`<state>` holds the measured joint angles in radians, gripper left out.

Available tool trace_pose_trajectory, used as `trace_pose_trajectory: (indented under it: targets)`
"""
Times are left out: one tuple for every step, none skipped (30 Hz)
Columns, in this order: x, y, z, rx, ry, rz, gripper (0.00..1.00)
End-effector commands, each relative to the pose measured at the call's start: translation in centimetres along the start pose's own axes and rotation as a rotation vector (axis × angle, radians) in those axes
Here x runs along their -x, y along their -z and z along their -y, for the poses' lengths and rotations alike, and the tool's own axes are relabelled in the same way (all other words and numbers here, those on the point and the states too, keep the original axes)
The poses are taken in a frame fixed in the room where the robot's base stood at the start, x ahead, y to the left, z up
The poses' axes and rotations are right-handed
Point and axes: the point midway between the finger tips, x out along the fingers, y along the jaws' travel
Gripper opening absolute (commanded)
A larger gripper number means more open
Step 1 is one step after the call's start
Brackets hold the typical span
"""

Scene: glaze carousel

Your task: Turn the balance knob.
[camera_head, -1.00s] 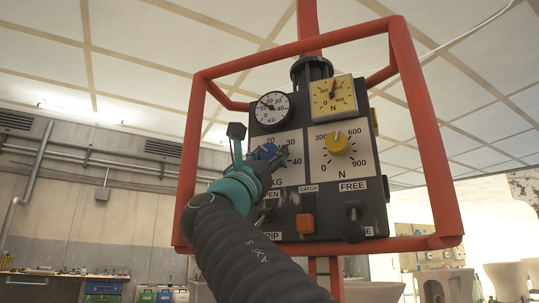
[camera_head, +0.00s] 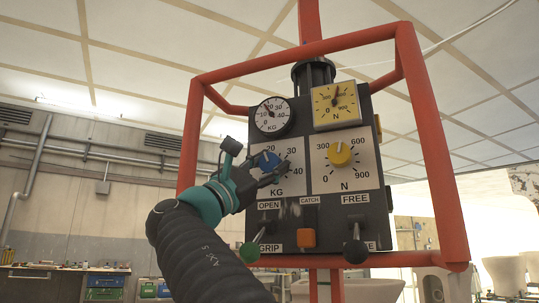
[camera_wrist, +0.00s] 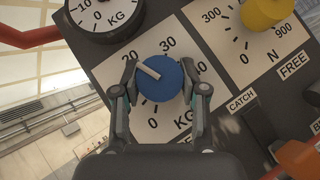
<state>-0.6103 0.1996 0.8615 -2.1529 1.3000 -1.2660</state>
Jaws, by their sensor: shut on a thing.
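The blue knob (camera_head: 269,161) sits on the white KG dial plate (camera_wrist: 188,52) at the left of the dark control box. No label on the box reads "balance". In the wrist view the blue knob (camera_wrist: 160,82) has a white pointer line aimed up-left, close to the 20 mark. My gripper (camera_wrist: 161,90) is shut on it, with one finger on each side. In the head view my gripper (camera_head: 262,170) reaches in from the lower left and covers part of the knob and the low end of the scale.
A yellow knob (camera_head: 339,153) on the N dial is at right. A round KG gauge (camera_head: 272,116) and yellow N gauge (camera_head: 335,104) sit above. Below are a green-ended lever (camera_head: 250,252), an orange catch (camera_head: 307,238) and a black lever (camera_head: 355,250). A red frame (camera_head: 440,150) surrounds the box.

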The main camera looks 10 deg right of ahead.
Motion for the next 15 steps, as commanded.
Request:
trace_pose_trajectory:
  targets:
    - [-0.17, -0.13, -0.31, -0.016, 0.014, -0.002, 0.08]
    - [-0.16, -0.13, -0.29, -0.025, 0.023, -0.002, 0.08]
    - [-0.14, -0.1, -0.26, -0.035, 0.034, -0.001, 0.08]
    - [-0.13, -0.07, -0.26, -0.042, 0.04, -0.001, 0.08]
    - [-0.11, -0.06, -0.24, -0.048, 0.047, -0.001, 0.08]
    - [-0.09, -0.04, -0.21, -0.056, 0.054, -0.001, 0.08]
    - [-0.07, -0.02, -0.19, -0.06, 0.059, -0.001, 0.08]
    - [-0.06, -0.01, -0.18, -0.063, 0.062, -0.001, 0.08]
    - [-0.05, 0.01, -0.16, -0.067, 0.066, -0.001, 0.08]
    - [-0.04, 0.01, -0.14, -0.07, 0.068, -0.001, 0.08]
    - [-0.02, 0.02, -0.13, -0.072, 0.07, -0.001, 0.08]
    - [-0.01, 0.03, -0.1, -0.073, 0.072, -0.001, 0.08]
    - [-0.01, 0.03, -0.09, -0.074, 0.073, -0.001, 0.08]
    - [0.0, 0.04, -0.08, -0.075, 0.073, -0.001, 0.08]
    - [0.01, 0.04, -0.07, -0.075, 0.073, -0.001, 0.08]
